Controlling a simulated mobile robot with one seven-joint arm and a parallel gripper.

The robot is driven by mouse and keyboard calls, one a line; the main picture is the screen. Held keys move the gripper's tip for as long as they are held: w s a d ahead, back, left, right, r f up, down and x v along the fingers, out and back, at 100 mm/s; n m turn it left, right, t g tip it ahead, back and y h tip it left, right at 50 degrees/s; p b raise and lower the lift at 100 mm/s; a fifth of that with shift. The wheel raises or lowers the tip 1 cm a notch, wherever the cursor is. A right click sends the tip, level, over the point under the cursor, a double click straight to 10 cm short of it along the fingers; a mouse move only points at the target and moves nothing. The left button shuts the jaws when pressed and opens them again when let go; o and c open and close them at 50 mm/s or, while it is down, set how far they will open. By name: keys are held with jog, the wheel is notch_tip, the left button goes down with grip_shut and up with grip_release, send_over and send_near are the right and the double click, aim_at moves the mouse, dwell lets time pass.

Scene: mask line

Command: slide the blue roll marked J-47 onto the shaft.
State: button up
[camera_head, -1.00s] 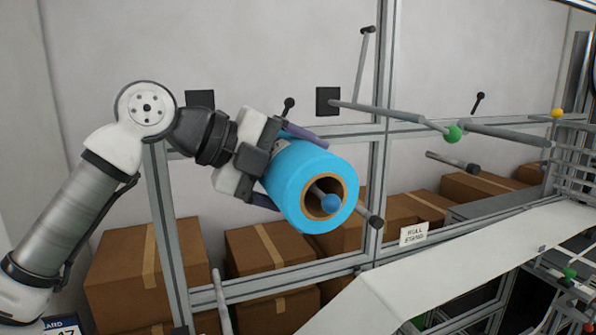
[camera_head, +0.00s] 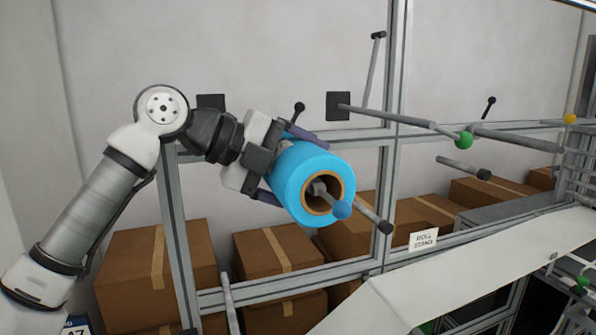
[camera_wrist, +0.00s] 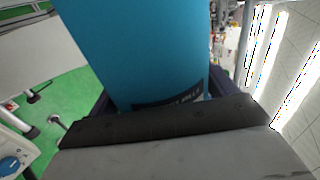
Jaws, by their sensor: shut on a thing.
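The blue roll (camera_head: 301,166) with a brown cardboard core is in my gripper (camera_head: 284,168), whose purple fingers lie on two sides of it. A grey shaft (camera_head: 320,189) runs through the core, and its blue ball tip (camera_head: 342,210) sticks out past the roll's near face. The roll is around the shaft; the shaft's far part is hidden by the roll and gripper. In the wrist view the blue roll (camera_wrist: 140,50) fills the middle, with a dark label strip at its lower edge. I cannot read J-47 on it.
A dark-ended rod (camera_head: 372,217) stands out just right of the roll. A longer shaft with a green ball (camera_head: 464,140) is further right, and a yellow ball (camera_head: 570,118) beyond. Brown boxes (camera_head: 275,252) are behind the frame. A white sloping surface (camera_head: 440,270) lies lower right.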

jog(key=shift+w+a, duration=0.1)
jog(key=shift+w, duration=0.1)
jog(key=shift+w+a, duration=0.3)
jog(key=shift+w, duration=0.55)
jog(key=shift+w+a, duration=0.15)
jog(key=shift+w, duration=0.15)
jog(key=shift+f+b, duration=0.4)
jog(key=shift+f, duration=0.1)
dwell(0.4)
jog(key=o, duration=1.1)
jog(key=shift+c, duration=0.2)
jog(key=shift+a, duration=0.1)
